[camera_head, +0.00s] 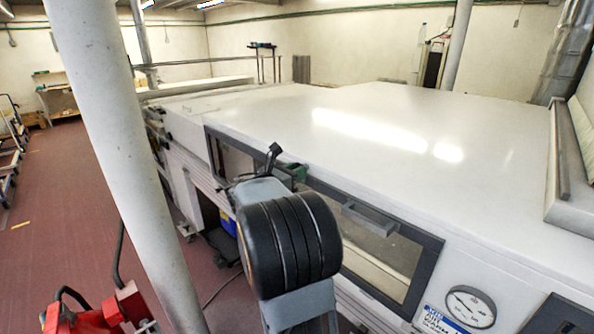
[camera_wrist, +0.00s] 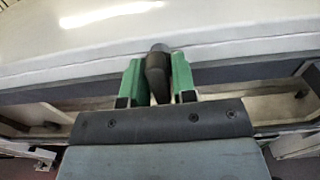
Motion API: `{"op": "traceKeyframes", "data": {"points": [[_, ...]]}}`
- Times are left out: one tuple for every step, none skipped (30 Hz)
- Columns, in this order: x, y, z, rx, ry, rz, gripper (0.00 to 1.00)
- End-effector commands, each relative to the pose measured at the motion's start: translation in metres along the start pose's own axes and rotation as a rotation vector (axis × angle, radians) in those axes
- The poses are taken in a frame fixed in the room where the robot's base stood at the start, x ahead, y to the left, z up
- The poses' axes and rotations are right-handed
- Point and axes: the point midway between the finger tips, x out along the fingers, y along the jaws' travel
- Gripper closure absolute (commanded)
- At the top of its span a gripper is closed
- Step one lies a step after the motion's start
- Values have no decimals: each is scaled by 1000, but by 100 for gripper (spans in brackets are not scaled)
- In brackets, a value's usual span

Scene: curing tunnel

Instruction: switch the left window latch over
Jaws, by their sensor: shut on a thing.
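The left window latch (camera_wrist: 157,72) is a dark grey lever with a rounded end, seen in the wrist view at the upper edge of the dark window frame. My gripper (camera_wrist: 158,84) has its two green fingers on either side of the lever, shut on it. The lever's end sticks out a little past the fingertips, towards the white lid. In the head view my gripper (camera_head: 296,172) is at the frame's upper edge, mostly behind my arm. The latch cannot be made out there.
The long window (camera_head: 390,255) with its dark frame runs along the white machine (camera_head: 340,115). A grey handle bar (camera_head: 369,219) sits further right on it. A round gauge (camera_head: 470,307) is at lower right. A white post (camera_head: 110,130) stands close on the left. Red floor lies open beyond it.

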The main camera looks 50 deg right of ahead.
Motion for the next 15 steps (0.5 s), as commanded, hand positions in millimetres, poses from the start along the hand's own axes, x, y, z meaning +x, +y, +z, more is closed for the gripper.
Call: {"op": "traceKeyframes", "data": {"points": [[0,0,-2,-6,2,0,98],[0,0,-2,-6,2,0,98],[0,0,-2,-6,2,0,98],[0,0,-2,-6,2,0,98],[0,0,-2,-6,2,0,98],[0,0,-2,-6,2,0,98],[0,0,-2,-6,2,0,98],[0,0,-2,-6,2,0,98],[0,0,-2,-6,2,0,72],[0,0,-2,-6,2,0,69],[0,0,-2,-5,2,0,66],[0,0,-2,-5,2,0,62],[0,0,-1,-4,2,0,59],[0,0,-1,-4,1,0,57],[0,0,-1,-4,1,-1,57]]}}
